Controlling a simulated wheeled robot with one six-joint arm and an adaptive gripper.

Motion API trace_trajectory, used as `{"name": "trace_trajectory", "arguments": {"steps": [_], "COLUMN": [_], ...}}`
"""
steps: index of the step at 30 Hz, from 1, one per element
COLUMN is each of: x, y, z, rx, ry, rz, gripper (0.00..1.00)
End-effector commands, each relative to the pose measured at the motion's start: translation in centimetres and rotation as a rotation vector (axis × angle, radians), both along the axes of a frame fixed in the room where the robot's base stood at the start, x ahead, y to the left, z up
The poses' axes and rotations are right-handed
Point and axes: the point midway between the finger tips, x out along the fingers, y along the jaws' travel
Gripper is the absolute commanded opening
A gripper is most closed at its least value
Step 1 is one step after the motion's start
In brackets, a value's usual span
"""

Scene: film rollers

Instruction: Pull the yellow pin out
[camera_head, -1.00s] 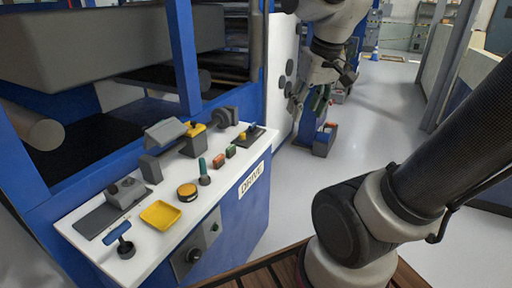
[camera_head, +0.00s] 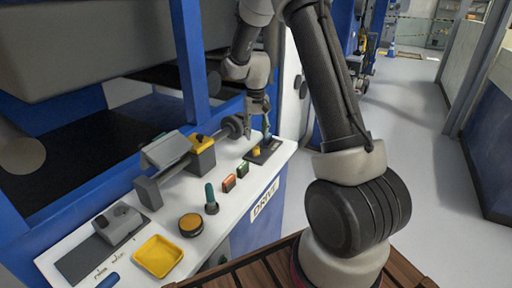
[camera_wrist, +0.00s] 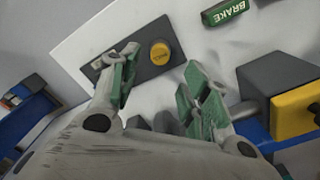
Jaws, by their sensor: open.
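The yellow pin (camera_head: 256,151) shows as a small yellow knob on a dark plate (camera_head: 270,150) at the far end of the white console top. In the wrist view the yellow pin (camera_wrist: 160,53) is a round yellow cap facing me, with small lettering too blurred to read. My gripper (camera_head: 261,132) is above the plate, pointing down, close to the pin. In the wrist view my gripper (camera_wrist: 162,82) has its green-padded fingers spread with nothing between them. The cap appears just beyond the fingertips, and I see no contact. The pin's lower part is hidden.
A green button marked BRAKE (camera_wrist: 228,11) and an orange-red one (camera_head: 229,183) sit nearby. A yellow-and-grey block (camera_head: 201,158) with a shaft is close to the gripper. A teal-handled knob (camera_head: 210,197), a yellow-topped round button (camera_head: 190,223) and a yellow tray (camera_head: 158,256) stand nearer.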

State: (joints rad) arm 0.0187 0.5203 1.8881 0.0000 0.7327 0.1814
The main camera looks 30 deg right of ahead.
Motion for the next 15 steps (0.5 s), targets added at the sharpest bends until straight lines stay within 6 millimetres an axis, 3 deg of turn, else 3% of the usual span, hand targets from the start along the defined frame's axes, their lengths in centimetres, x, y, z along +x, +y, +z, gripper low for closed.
{"name": "trace_trajectory", "arguments": {"steps": [9, 15], "x": [-0.1, -0.1], "y": [0.0, 0.0], "z": [-5.2, -6.9], "rx": [0.0, 0.0], "ry": [0.004, 0.001], "rz": [0.0, 0.0], "gripper": [0.47, 0.47]}}
